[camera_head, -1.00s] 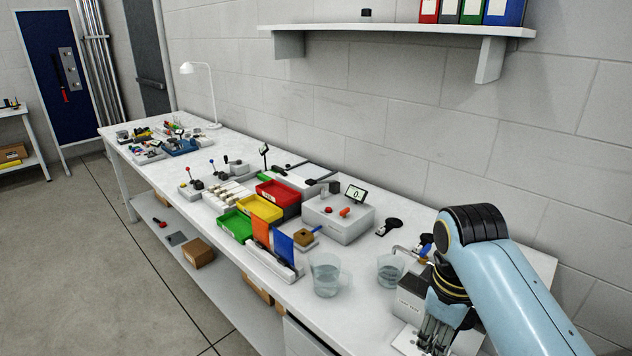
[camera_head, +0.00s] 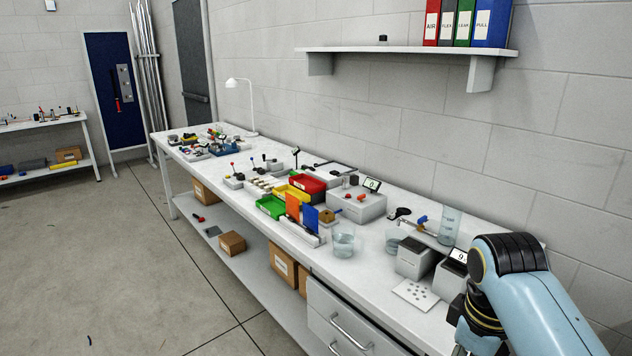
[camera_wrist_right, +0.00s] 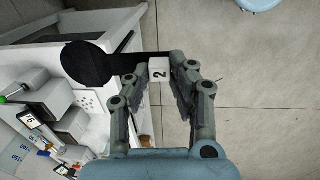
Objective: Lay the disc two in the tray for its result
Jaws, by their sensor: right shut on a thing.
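Disc two in the right wrist view is a flat black disc (camera_wrist_right: 88,63) with a dark stem and a white block marked "2" (camera_wrist_right: 160,74). My right gripper (camera_wrist_right: 160,80) is shut on its block end, and the disc sticks out to the left, over the bench edge in that picture. In the head view this gripper is low at the right, cut by the bottom edge, and the disc is not seen. A red tray (camera_head: 309,181), a yellow tray (camera_head: 283,192) and a green tray (camera_head: 270,207) stand in a row mid-bench. My left gripper is not in view.
Two glass beakers (camera_head: 343,244) (camera_head: 394,240), a tall cylinder (camera_head: 449,226), grey boxes (camera_head: 415,258) and a white plate with dark spots (camera_head: 415,294) crowd the near bench. A grey box with a display (camera_head: 357,205) stands beyond. The floor at left is open.

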